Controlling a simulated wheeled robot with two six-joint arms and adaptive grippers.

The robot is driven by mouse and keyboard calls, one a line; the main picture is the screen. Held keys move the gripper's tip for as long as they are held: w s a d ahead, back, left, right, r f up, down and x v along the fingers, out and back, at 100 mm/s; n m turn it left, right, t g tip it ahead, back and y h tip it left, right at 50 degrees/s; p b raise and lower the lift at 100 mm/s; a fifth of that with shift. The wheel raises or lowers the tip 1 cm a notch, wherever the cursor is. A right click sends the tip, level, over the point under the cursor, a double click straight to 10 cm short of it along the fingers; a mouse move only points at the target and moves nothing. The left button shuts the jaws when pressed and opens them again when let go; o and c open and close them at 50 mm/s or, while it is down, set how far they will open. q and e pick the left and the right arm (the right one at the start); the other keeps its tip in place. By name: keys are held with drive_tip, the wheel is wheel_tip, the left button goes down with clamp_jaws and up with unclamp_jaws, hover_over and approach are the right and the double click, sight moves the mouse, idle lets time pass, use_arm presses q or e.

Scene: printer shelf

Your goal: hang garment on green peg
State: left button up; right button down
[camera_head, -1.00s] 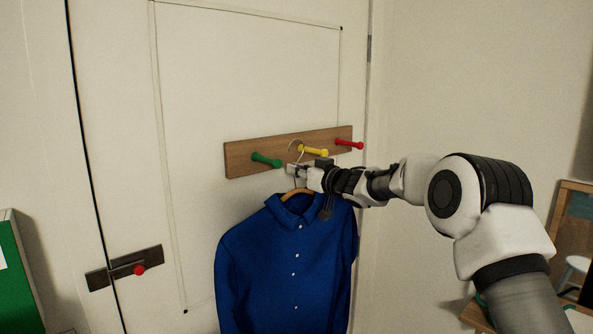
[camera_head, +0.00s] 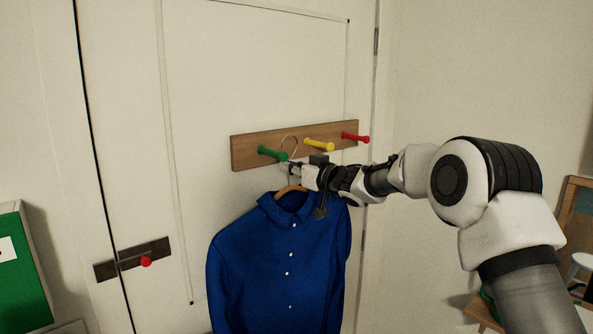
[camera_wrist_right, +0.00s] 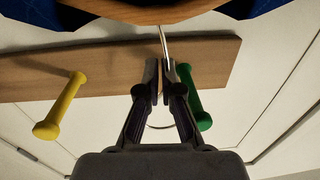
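The blue shirt (camera_head: 278,260) hangs on a wooden hanger (camera_head: 291,189) with a thin metal hook (camera_head: 290,139). My right gripper (camera_head: 292,169) is shut on the hanger's metal stem, just below the peg board. The green peg (camera_head: 272,154) is the left one on the board, and the hook's loop shows right beside its tip. In the right wrist view the fingers (camera_wrist_right: 162,75) pinch the stem (camera_wrist_right: 165,45), and the green peg (camera_wrist_right: 190,98) is close beside the right finger. I cannot tell whether the hook touches the peg. My left gripper is not in view.
The wooden board (camera_head: 245,153) is on a pale door and also bears a yellow peg (camera_head: 319,145) and a red peg (camera_head: 355,138). A latch with a red knob (camera_head: 146,262) is at lower left. A green panel (camera_head: 22,270) stands at the left edge.

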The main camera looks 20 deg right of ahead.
sight(279, 189)
drive_tip(key=shift+s+a+f+b, duration=0.1)
drive_tip(key=shift+s+a+b, duration=0.15)
drive_tip(key=shift+a+b, duration=0.3)
drive_tip(key=shift+s+a+f+b, duration=0.1)
drive_tip(key=shift+s+a+b, duration=0.2)
drive_tip(key=shift+a, duration=0.4)
drive_tip(key=shift+s+a+f+b, duration=0.1)
drive_tip(key=shift+a+f+b, duration=0.3)
drive_tip(key=shift+f, duration=0.2)
drive_tip(key=shift+f+b, duration=0.3)
drive_tip(key=shift+f, duration=0.15)
drive_tip(key=shift+a, duration=0.1)
drive_tip(key=c, duration=1.3)
unclamp_jaws()
drive_tip(key=shift+o, duration=0.3)
drive_tip(key=shift+s, duration=0.1)
